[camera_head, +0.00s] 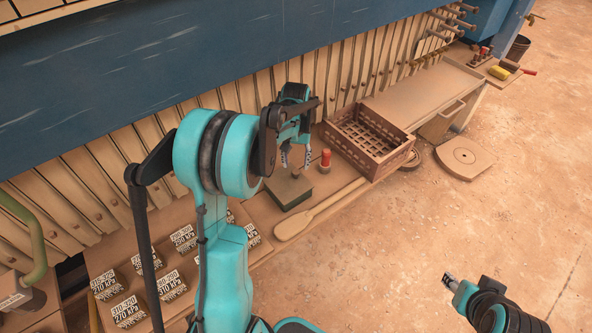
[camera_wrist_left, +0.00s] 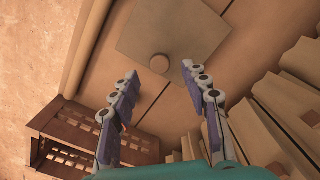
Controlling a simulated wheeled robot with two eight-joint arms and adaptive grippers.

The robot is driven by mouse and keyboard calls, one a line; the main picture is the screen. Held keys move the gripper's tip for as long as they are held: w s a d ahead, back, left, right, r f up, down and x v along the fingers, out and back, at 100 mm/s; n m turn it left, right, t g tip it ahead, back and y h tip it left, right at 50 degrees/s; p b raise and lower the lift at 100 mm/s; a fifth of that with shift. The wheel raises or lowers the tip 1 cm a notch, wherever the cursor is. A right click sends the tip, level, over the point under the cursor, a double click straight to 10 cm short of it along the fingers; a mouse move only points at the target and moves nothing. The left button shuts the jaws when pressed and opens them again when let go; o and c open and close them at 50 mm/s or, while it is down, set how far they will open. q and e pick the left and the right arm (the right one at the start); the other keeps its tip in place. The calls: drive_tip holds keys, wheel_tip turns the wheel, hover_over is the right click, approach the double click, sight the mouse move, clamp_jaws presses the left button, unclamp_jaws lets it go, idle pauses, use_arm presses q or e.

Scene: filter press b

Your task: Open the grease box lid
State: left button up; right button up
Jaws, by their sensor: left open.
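The grease box (camera_head: 289,192) is a small dark green box on the bench in the head view, left of a red-capped object. Its flat grey-green lid (camera_wrist_left: 180,30) lies closed in the left wrist view, with a round knob (camera_wrist_left: 160,64) near its edge. My left gripper (camera_head: 296,164) points down above the box. It is open, its fingertips (camera_wrist_left: 160,75) apart on either side of the knob in the wrist picture and holding nothing. I cannot tell the height left between fingertips and knob. My right gripper (camera_head: 451,283) is at the lower right, away from the box; its jaw state is unclear.
A brown slatted crate (camera_head: 368,143) stands right of the box. The red-capped object (camera_head: 325,160) is between them. A wooden paddle (camera_head: 318,211) lies in front. Several labelled blocks (camera_head: 172,285) sit at left. Press plates (camera_head: 345,70) line the back. The floor at right is mostly open.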

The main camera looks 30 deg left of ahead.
sight(296, 171)
use_arm(q)
wheel_tip(296, 171, down, 4)
drive_tip(key=shift+f+b, duration=0.1)
drive_tip(key=shift+b, duration=0.5)
clamp_jaws()
drive_tip(key=shift+r, duration=0.2)
